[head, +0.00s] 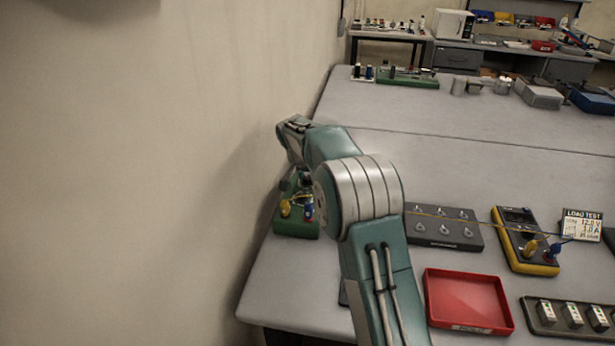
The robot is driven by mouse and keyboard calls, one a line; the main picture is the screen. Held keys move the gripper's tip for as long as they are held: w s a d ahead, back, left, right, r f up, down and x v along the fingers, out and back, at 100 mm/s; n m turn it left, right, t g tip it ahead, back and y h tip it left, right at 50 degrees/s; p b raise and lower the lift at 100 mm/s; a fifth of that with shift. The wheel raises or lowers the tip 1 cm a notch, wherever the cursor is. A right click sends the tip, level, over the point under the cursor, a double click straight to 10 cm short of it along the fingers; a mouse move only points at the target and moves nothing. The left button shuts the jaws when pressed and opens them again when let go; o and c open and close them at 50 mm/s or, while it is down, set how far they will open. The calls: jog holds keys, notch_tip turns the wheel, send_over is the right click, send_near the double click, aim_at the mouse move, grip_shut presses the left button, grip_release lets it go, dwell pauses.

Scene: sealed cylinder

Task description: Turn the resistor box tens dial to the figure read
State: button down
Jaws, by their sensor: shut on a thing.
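The green box (297,228) at the table's left edge, by the wall, looks like the resistor box. Yellow and blue plugs (308,212) stand on its front part. My arm reaches over it and bends down at its far end. My gripper (291,183) is partly visible above the back of the box, small and dark, shut on what appears to be a dial there. The dial, its figures and the fingertips are mostly hidden. The load test card (581,226) at the right shows 12.0 V and 1.0 A; its lowest line is too small to read.
A yellow meter (525,240) has plugs, and a thin wire runs left from it. A dark panel (443,228) with several knobs, a red tray (467,302) and a black rack (572,317) lie nearby. The wall is close on the left.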

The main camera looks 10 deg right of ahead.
jog(key=shift+a+f, duration=0.1)
jog(key=shift+f, duration=0.15)
jog(key=shift+c, duration=1.8)
grip_release()
jog(key=shift+r, duration=0.15)
jog(key=shift+a+r, duration=0.1)
jog(key=shift+r, duration=0.25)
jog(key=v, duration=1.1)
jog(key=shift+a+r, duration=0.1)
jog(key=shift+a, duration=0.05)
